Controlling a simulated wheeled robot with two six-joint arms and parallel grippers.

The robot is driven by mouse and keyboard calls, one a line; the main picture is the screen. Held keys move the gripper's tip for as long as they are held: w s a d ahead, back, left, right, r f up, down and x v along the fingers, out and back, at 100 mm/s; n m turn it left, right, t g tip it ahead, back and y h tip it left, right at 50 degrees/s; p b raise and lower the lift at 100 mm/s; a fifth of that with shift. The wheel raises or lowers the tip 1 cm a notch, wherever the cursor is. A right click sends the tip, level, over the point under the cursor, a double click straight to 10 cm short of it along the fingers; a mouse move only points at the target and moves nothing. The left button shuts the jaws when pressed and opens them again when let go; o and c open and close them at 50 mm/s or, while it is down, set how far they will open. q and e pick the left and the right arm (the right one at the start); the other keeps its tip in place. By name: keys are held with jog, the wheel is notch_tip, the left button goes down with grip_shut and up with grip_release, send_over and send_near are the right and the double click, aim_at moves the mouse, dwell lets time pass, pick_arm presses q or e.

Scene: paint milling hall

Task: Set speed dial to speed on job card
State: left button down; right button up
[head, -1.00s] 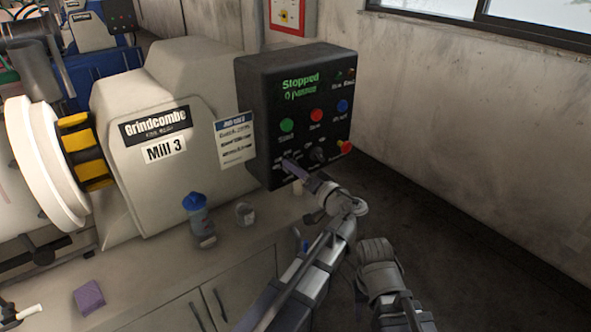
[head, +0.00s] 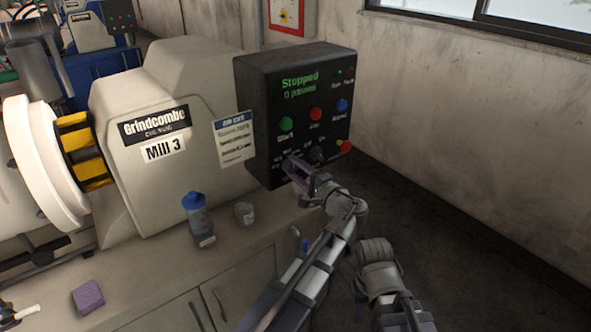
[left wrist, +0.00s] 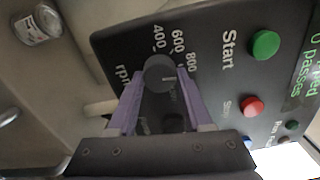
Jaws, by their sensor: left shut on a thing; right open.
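The speed dial (left wrist: 160,72) is a round dark knob on the control panel. The left wrist view shows 400, 600 and 800 around it, with "rpm" beside them; its white mark points to the right, past 800, toward a partly hidden label. My left gripper (left wrist: 159,92) has purple fingers shut on the dial, one on each side. In the head view the same gripper (head: 291,163) reaches the panel's lower left and covers the dial. The job card (head: 234,138) stands left of the panel; its print is too small to read. My right gripper is not visible, only arm links.
The black panel (head: 296,75) shows "Stopped", with green (head: 286,124), red (head: 316,115) and blue (head: 342,105) buttons, another knob (head: 317,155) and a red stop (head: 344,147). A blue-capped bottle (head: 198,222), small jar (head: 244,213) and purple sponge (head: 88,297) are on the counter.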

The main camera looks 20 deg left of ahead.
pick_arm(q)
jog(key=m, duration=0.4)
jog(key=shift+f+m, duration=0.1)
jog(key=shift+m, duration=0.2)
jog(key=m, duration=0.3)
jog(key=shift+m, duration=0.4)
jog(key=m, duration=0.4)
jog(key=shift+s+a+f, duration=0.1)
jog(key=shift+s, duration=0.05)
jog(key=shift+m, duration=2.1)
jog(key=shift+c, duration=1.6)
grip_release()
jog(key=shift+s, duration=0.15)
